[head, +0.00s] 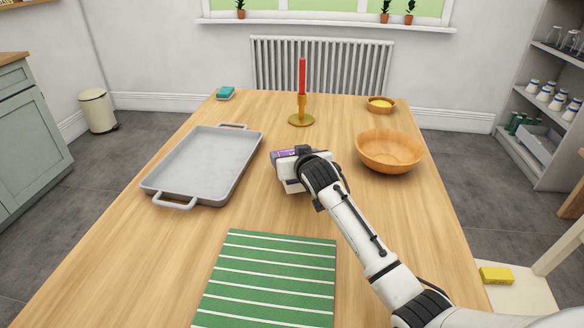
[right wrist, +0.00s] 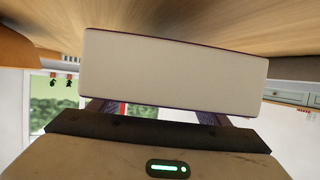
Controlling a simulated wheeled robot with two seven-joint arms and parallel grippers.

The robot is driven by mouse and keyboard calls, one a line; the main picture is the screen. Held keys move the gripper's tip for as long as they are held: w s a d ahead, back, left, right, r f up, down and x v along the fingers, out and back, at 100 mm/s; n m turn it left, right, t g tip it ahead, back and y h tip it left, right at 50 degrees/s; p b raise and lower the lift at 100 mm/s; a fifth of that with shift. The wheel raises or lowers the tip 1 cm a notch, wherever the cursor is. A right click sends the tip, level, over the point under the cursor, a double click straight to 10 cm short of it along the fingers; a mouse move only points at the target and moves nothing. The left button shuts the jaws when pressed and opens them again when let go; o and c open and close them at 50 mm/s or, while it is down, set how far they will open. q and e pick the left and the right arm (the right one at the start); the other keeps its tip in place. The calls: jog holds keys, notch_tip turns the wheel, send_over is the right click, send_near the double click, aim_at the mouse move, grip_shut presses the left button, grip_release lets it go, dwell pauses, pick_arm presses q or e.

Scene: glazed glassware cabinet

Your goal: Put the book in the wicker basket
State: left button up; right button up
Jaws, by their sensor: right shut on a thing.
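The book (head: 284,155) has a purple cover and cream page edges. It is over the middle of the wooden table, between the grey tray and the wooden bowl. My right gripper (head: 300,168) is shut on it and hides much of it in the head view. In the right wrist view the book's cream side (right wrist: 170,72) fills the space in front of the gripper (right wrist: 158,112). I cannot tell whether the book touches the table. I see no wicker basket in either view. My left gripper is not in view.
A grey tray (head: 206,160) lies left, a wooden bowl (head: 390,155) right, a candlestick (head: 301,118) behind. A striped green mat (head: 268,285) lies in front. A small bowl (head: 381,108) and a sponge dish (head: 225,95) are at the back. Bare table surrounds the mat.

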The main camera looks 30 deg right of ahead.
jog(key=shift+f, duration=1.7)
jog(key=shift+b, duration=0.3)
jog(key=shift+f, duration=0.15)
jog(key=o, duration=1.2)
jog(key=shift+o, duration=0.2)
